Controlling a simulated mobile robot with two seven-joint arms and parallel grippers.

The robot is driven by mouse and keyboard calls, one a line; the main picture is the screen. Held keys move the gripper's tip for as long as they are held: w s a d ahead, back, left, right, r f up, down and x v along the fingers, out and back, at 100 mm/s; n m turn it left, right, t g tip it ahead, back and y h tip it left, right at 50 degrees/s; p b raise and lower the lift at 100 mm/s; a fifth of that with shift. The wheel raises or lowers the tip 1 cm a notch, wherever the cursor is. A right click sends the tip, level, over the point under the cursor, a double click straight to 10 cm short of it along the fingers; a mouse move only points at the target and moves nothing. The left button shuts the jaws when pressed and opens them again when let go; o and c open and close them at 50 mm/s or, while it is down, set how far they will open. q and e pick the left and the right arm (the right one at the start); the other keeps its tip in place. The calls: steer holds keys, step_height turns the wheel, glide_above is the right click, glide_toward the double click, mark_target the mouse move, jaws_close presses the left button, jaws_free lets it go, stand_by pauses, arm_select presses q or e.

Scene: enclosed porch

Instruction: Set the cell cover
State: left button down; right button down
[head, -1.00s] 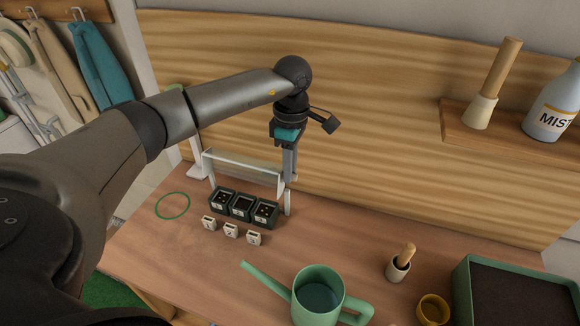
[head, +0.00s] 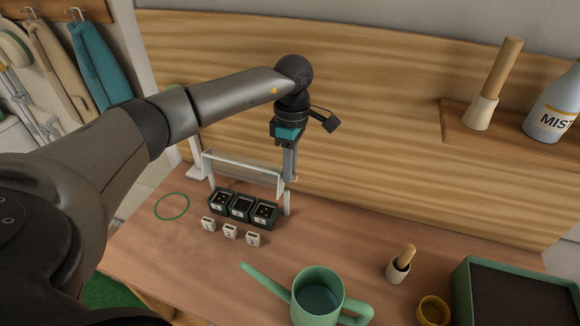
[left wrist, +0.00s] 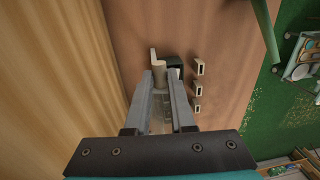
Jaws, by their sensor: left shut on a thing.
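A clear cover panel with pale edges (head: 240,172) stands on light posts at the back of the table, behind and above a row of three dark seedling cells (head: 241,206). My left gripper (head: 289,172) points down at the panel's right end and is shut on the cover there; its fingers hide part of that end. In the left wrist view the fingers (left wrist: 161,88) sit around a see-through strip, with a pale post and a dark cell beyond. Small numbered white tags (head: 230,231) stand in front of the cells. My right gripper is out of view.
A green watering can (head: 318,296) stands at the front, with a wooden-handled dibber (head: 400,263) and a dark-filled green tray (head: 515,300) to its right. A green ring (head: 172,206) lies left of the cells. A wooden backboard (head: 380,150) rises close behind my gripper.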

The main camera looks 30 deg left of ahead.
arm_select(q)
steer(key=shift+w, duration=0.25)
steer(key=c, duration=0.8)
jaws_free()
steer(key=shift+s, duration=0.1)
steer(key=shift+o, duration=0.2)
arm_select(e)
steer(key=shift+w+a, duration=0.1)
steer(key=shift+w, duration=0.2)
arm_select(q)
step_height(320, 180, up, 15)
steer(key=w, duration=0.1)
steer(key=shift+w+a, duration=0.25)
steer(key=shift+w, duration=0.1)
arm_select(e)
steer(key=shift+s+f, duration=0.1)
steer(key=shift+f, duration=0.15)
arm_select(q)
steer(key=shift+r, duration=0.1)
